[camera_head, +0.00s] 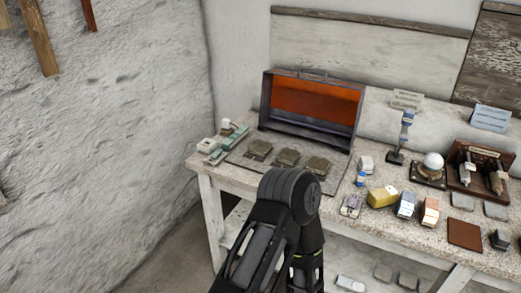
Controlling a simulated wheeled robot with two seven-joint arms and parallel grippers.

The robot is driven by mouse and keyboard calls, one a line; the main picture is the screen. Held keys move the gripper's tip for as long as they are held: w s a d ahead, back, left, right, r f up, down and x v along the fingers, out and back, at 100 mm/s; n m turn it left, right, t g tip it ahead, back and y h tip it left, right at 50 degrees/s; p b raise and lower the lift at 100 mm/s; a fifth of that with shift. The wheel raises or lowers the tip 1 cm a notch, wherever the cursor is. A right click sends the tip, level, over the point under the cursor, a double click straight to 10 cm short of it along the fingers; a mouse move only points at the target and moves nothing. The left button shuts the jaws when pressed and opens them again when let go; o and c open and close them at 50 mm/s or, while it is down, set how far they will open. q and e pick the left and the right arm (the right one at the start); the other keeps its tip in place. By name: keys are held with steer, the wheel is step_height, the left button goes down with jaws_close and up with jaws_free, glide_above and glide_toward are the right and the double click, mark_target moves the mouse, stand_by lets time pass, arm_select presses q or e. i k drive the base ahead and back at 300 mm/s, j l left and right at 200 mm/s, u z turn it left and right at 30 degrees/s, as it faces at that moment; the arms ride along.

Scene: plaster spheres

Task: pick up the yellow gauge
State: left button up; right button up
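A yellow blocky object (382,197), which appears to be the yellow gauge, lies on the speckled worktop at the right of the head view. It sits beside a blue-and-white block (405,205) and is small in the picture, so its details are unclear. One of my arms rises from the bottom middle, in front of the table's near edge. Its bent joint shows, but no fingers do. Neither gripper is in view, and I cannot tell which arm this is. Nothing visibly covers the yellow object.
The white table (228,180) stands against the wall. An open box with an orange interior (315,100) is at the back. Dark blocks lie on a grey mat (240,160). Near the yellow object are an orange-and-white block (430,211), a white sphere (433,160) and a blue-topped stand (405,135).

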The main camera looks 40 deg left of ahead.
mark_target(380, 198)
steer(key=i+j, duration=0.15)
steer(key=i, duration=0.95)
steer(key=u, duration=2.1)
steer(key=z, duration=2.75)
steer(key=k+l, duration=0.15)
steer(key=k, duration=0.15)
steer(key=k+l, duration=0.1)
steer(key=k, duration=0.25)
